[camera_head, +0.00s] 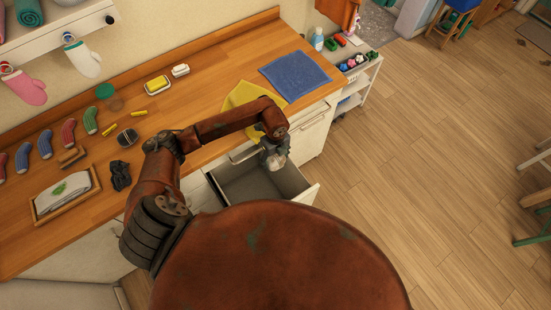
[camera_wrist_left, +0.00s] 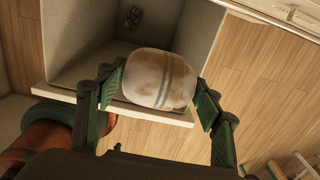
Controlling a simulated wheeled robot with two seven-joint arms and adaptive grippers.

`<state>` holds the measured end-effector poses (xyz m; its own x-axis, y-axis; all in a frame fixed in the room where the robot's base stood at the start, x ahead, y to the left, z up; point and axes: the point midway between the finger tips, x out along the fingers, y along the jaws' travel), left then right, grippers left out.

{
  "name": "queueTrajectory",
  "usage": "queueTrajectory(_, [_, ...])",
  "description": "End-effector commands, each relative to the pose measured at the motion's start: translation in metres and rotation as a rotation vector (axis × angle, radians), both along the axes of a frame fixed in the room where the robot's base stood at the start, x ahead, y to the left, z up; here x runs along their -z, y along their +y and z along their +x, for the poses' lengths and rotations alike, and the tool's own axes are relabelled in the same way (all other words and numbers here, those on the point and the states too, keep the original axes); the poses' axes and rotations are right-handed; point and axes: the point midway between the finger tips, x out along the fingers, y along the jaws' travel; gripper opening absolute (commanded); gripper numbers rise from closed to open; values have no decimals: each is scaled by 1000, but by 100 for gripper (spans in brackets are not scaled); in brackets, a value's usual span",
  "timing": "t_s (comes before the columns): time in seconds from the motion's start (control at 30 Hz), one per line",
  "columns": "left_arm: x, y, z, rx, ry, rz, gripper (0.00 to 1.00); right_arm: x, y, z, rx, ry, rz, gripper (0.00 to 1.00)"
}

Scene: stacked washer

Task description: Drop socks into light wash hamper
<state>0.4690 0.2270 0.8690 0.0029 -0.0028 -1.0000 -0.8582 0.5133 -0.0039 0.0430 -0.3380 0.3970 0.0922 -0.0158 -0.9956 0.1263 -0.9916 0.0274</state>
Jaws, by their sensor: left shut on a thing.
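My left gripper (camera_head: 274,160) is shut on a rolled-up pair of socks (camera_wrist_left: 160,78). The roll is pale and stained, with greenish stripes, and sits between the two green fingers in the left wrist view. The gripper hangs over the open drawer (camera_head: 304,196) below the counter; the drawer has a grey inside and a pale front. In the left wrist view the drawer's front rim (camera_wrist_left: 60,92) runs behind the roll. A small dark item (camera_wrist_left: 134,17) shows inside it. No label marks this drawer as the light wash hamper. My right gripper is out of view.
The wooden counter (camera_head: 190,100) holds several coloured socks (camera_head: 45,144), a tray with white cloth (camera_head: 65,194), a yellow cloth (camera_head: 245,95) and a blue towel (camera_head: 295,75). A white cart (camera_head: 360,85) stands at the counter's end. Open wood floor (camera_head: 420,160) lies right.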

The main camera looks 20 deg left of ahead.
Motion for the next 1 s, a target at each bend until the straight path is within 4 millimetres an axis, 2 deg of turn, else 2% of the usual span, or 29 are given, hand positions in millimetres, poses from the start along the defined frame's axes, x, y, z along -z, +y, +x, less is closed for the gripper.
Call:
queueTrajectory(0.53, [68, 0, -1, 2, 2, 0, 39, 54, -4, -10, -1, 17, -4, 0])
queueTrajectory(0.67, [74, 0, 0, 2, 1, 0, 39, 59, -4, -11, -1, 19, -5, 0])
queueTrajectory(0.9, [73, 0, 0, 2, 0, 0, 39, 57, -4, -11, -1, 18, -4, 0])
queueTrajectory(0.93, [73, 0, 0, 2, 0, 0, 61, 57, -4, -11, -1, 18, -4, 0])
queueTrajectory(1.0, [73, 0, 0, 2, 0, 0, 66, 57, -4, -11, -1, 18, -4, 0])
